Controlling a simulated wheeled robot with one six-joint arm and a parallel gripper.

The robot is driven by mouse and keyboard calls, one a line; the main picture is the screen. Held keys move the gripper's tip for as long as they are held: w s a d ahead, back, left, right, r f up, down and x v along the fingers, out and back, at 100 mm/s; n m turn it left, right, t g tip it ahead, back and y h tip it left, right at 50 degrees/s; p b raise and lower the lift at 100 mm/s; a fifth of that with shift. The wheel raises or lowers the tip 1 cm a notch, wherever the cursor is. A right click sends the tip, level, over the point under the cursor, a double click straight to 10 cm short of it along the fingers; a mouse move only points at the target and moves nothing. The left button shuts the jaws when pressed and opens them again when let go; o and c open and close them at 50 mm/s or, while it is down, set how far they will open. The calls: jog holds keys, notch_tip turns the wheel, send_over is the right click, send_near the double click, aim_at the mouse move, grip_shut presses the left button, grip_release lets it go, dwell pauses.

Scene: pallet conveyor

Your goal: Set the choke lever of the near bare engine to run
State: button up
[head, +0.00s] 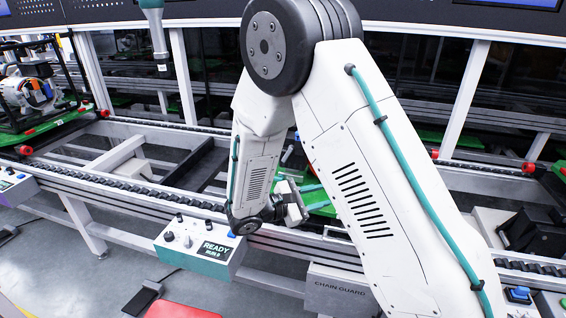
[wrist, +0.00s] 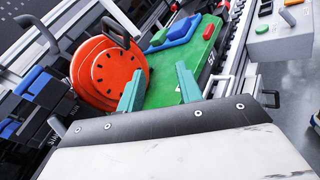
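My gripper (wrist: 159,72) shows two teal fingers held apart, with nothing between them. Beyond the fingertips lies a green pallet (wrist: 196,58). An orange round housing with dark holes and a black handle (wrist: 105,72), apparently part of an engine, sits at the left fingertip's far side; I cannot tell whether they touch. A blue part (wrist: 178,34) and a small red block (wrist: 158,38) lie on the pallet's far side. I cannot make out a choke lever. In the head view my arm hides most of this pallet, and the gripper shows only partly.
Another engine (head: 32,88) stands in a black frame on a pallet at the far left. A conveyor rail (head: 130,192) runs across. A control box reading READY (head: 200,246) and a chain guard (head: 340,288) stand at the front. Blue-black stacked parts (wrist: 35,95) lie left of the housing.

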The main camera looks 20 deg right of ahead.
aim_at(286, 158)
jog(key=w+a+f+n+t, duration=0.4)
jog(key=w+a+n+t, duration=0.2)
jog(key=w+t, duration=0.35)
jog(key=w+d+r+t, duration=0.1)
jog(key=w, duration=0.1)
jog(key=w+d+r+t, duration=0.1)
jog(key=w+r, duration=0.1)
jog(key=w, duration=0.1)
jog(key=w+r+t, duration=0.1)
jog(key=w+r, duration=0.1)
jog(key=w, duration=0.1)
jog(key=shift+w+d+r+n+t+y, duration=0.2)
jog(key=shift+d+n+t+y, duration=0.1)
jog(key=shift+d+n, duration=0.1)
grip_shut()
